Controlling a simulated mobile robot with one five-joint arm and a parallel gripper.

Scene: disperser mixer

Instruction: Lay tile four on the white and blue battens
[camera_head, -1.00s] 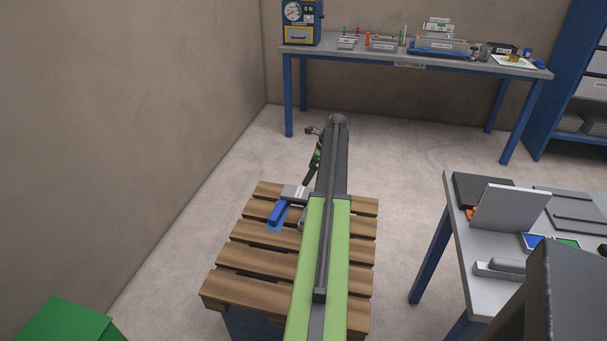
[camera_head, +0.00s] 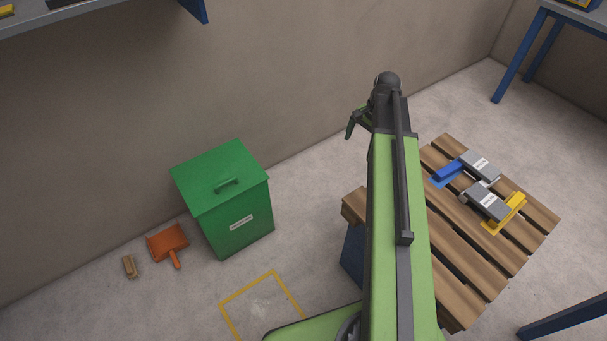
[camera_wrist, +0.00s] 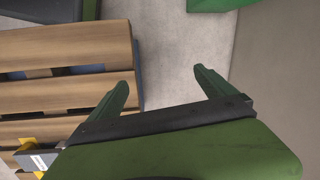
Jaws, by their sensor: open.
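A blue batten (camera_head: 449,172) and a yellow batten (camera_head: 513,205) stand on the wooden pallet (camera_head: 483,258). A pale piece, perhaps the white batten (camera_head: 487,183), shows between two grey labelled tiles. One tile (camera_head: 471,160) lies by the blue batten, the other tile (camera_head: 481,199) by the yellow one. The labels are too small to read, so I cannot tell which is tile four. My gripper (camera_head: 357,122) is open and empty, left of the pallet's far end. In the wrist view my gripper (camera_wrist: 161,80) has bare floor between its fingers; a tile (camera_wrist: 38,160) shows at lower left.
A green lidded bin (camera_head: 236,205) stands against the wall, left of my arm. An orange dustpan (camera_head: 167,243) and a small brush (camera_head: 130,266) lie beside it. A yellow floor outline (camera_head: 262,306) is in front. A blue table leg (camera_head: 565,318) is at lower right.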

